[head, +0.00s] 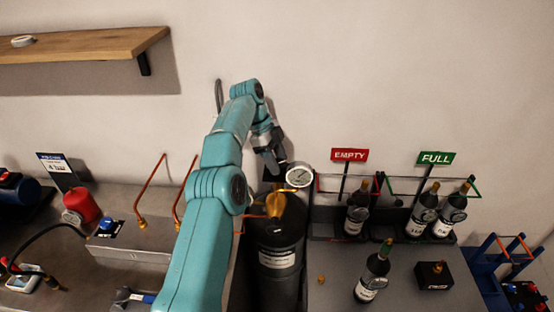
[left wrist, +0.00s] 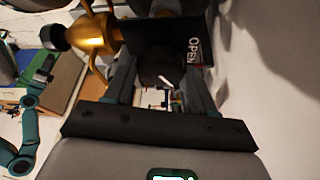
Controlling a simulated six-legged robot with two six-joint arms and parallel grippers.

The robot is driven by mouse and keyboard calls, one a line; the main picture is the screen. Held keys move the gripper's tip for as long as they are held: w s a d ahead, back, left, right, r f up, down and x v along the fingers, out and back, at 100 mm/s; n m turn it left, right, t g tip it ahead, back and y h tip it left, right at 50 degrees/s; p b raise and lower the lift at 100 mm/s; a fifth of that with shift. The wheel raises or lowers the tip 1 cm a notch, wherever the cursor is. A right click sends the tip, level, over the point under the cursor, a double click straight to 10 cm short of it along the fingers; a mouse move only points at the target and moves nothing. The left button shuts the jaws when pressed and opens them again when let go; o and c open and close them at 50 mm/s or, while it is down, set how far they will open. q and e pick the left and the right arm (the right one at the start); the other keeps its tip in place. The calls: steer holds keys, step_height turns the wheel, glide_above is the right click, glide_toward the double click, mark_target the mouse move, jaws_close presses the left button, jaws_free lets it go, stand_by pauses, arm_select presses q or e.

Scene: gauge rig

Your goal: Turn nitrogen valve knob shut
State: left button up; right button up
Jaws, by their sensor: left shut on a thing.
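A dark cylinder (head: 279,258) with a white label stands below my left arm, with a brass valve (head: 276,204) on top. My left gripper (head: 271,162) is at the valve, beside a round white gauge (head: 299,175). In the left wrist view, its two fingers (left wrist: 161,84) are shut on a dark round knob (left wrist: 158,66) with a white mark. A black plate (left wrist: 150,38) reading OPEN is behind the knob, and the brass valve body (left wrist: 96,34) is at upper left. The head view hides most of the knob. A teal arm with a small dark end (left wrist: 42,70) shows at the left wrist view's left edge.
An EMPTY sign (head: 349,155) and a FULL sign (head: 435,158) mark a rack of dark bottles to the right. Another bottle (head: 371,275) stands in front. Copper pipes (head: 150,190) and a red cylinder (head: 81,206) are at left. A wooden shelf (head: 85,46) is at upper left.

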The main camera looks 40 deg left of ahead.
arm_select(q)
steer(key=shift+a+r, duration=0.15)
steer(key=shift+r, duration=0.1)
steer(key=o, duration=1)
steer(key=shift+o, duration=0.2)
steer(key=shift+s, duration=0.15)
steer(key=shift+f, duration=0.1)
